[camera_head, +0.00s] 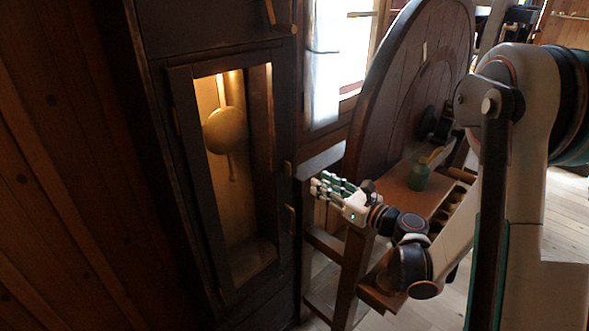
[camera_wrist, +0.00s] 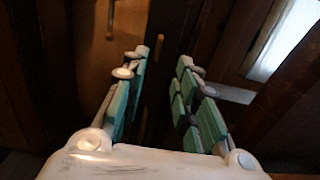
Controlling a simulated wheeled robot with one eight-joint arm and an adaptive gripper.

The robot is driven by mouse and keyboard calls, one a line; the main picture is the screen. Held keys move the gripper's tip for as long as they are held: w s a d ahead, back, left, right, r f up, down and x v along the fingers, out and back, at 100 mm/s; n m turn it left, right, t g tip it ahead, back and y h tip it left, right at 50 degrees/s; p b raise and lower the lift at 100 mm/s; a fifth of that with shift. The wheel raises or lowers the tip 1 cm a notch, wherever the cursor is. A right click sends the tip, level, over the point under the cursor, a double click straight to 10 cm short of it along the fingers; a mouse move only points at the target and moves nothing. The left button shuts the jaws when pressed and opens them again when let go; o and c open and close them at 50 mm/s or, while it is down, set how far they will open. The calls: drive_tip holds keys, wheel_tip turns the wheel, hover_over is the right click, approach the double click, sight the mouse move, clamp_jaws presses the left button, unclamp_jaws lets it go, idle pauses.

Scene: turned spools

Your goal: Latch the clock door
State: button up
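The clock (camera_head: 215,30) is a tall dark wooden case on the left in the head view. Its door (camera_head: 188,140) has a lit glass pane with a brass pendulum (camera_head: 226,131) behind it. I cannot tell whether the door is flush with the case. A small wooden piece (camera_head: 288,168), perhaps the latch, sits at the door's right edge, above a handle-like piece (camera_head: 290,218). My gripper (camera_head: 318,186) is just right of this edge, fingers pointing at it. In the wrist view my gripper (camera_wrist: 163,62) is open, with nothing clearly held between its green-padded fingers.
A wooden bench (camera_head: 405,190) with a large round wooden wheel (camera_head: 410,80) stands right of the clock. A bright window (camera_head: 335,60) is behind. Plank floor (camera_head: 565,215) shows at the right.

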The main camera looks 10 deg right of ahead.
drive_tip(key=b+x, duration=0.1)
drive_tip(key=x, duration=1.1)
drive_tip(key=shift+c, duration=0.4)
clamp_jaws()
